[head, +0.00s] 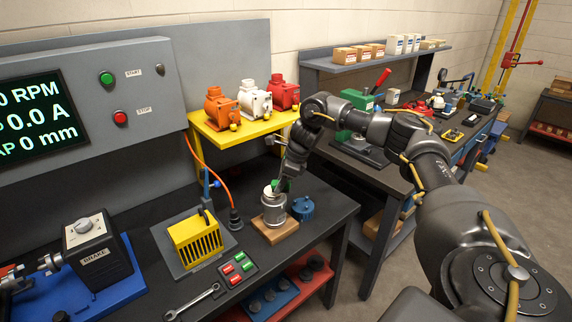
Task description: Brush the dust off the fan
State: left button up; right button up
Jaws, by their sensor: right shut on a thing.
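A silver motor (274,208) stands upright on a wooden block (274,230) on the black bench. My right gripper (281,187) points down at the motor's top, where the fan would show. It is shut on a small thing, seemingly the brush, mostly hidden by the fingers. A pale green patch shows at the motor's top beside the fingertips; I cannot tell whether it is fan or brush. Dust is too small to make out. A blue ribbed cap (303,208) lies just right of the motor. My left gripper is not in view.
A yellow finned housing (195,240) and red and green buttons (237,268) are left of the motor. A wrench (193,302) lies in front. A yellow shelf (240,133) behind holds orange, white and red motors. A blue brake rig (95,290) fills the left.

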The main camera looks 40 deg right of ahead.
jog(key=shift+w+a+r+p, duration=0.1)
jog(key=shift+w+r+p, duration=0.15)
jog(key=shift+r+p, duration=0.3)
jog(key=shift+w+a+r+p, duration=0.1)
jog(key=shift+w+r+p, duration=0.1)
jog(key=shift+r+p, duration=0.3)
jog(key=shift+r, duration=0.45)
jog(key=shift+a+p+v, duration=0.15)
jog(key=shift+p+v, duration=0.45)
jog(key=shift+v, duration=0.05)
jog(key=shift+a+p+v, duration=0.1)
jog(key=shift+p+v, duration=0.45)
jog(key=shift+v, duration=0.1)
jog(key=shift+w, duration=0.25)
jog(key=shift+a, duration=0.1)
